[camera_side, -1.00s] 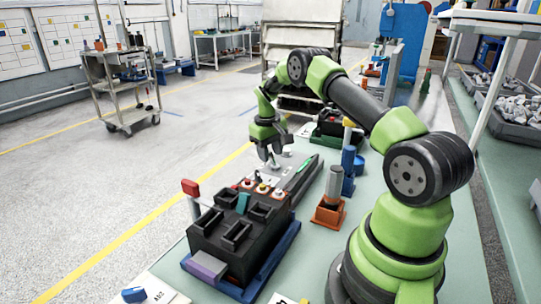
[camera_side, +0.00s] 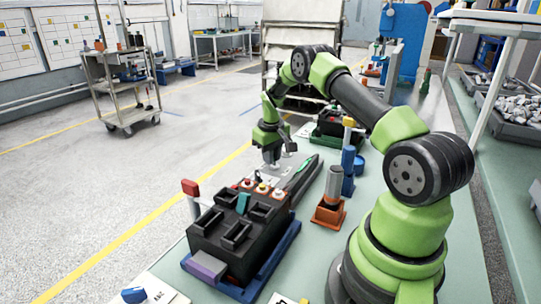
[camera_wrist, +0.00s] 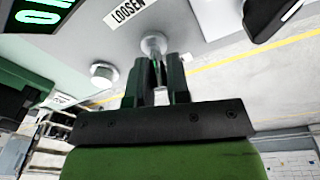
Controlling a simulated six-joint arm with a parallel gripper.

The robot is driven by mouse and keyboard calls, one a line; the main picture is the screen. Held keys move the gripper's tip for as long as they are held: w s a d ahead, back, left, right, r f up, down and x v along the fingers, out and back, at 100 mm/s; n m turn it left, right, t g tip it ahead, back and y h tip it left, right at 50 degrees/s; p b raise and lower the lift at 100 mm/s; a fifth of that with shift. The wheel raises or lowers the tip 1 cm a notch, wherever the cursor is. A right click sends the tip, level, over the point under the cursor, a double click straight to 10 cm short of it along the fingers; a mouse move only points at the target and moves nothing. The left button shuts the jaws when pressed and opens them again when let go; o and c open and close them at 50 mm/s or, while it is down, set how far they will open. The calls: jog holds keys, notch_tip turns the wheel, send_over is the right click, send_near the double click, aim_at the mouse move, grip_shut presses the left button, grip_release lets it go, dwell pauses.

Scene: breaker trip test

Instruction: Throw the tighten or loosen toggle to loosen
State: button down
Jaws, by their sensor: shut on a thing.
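In the wrist view, the toggle (camera_wrist: 154,43) is a pale metal lever with a round end, standing on a light grey panel (camera_wrist: 205,20). A white label reading LOOSEN (camera_wrist: 129,10) is beside it, at its upper left. My gripper (camera_wrist: 157,68) is shut on the toggle, with its two dark fingers on either side of the lever. The fingers hide part of the lever. In the side view, my gripper (camera_side: 272,160) is low over the grey panel behind the black device, and the toggle is too small to make out.
A white round knob (camera_wrist: 103,74) and a green lit display (camera_wrist: 42,12) sit near the toggle. An orange holder (camera_side: 328,214) with a grey cylinder is to the right.

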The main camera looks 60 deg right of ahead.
jog(key=shift+s+a+t, duration=0.1)
jog(key=shift+s+t, duration=0.15)
jog(key=shift+t, duration=0.45)
jog(key=shift+s+a+t, duration=0.1)
jog(key=shift+s+t, duration=0.1)
jog(key=shift+t, duration=0.5)
jog(key=shift+s+d+r+t, duration=0.1)
jog(key=shift+t, duration=0.2)
jog(key=c, duration=1.1)
grip_release()
jog(key=shift+d, duration=0.1)
jog(key=shift+r, duration=0.1)
jog(key=v, duration=0.9)
jog(key=shift+s+r, duration=0.25)
jog(key=shift+r, duration=0.05)
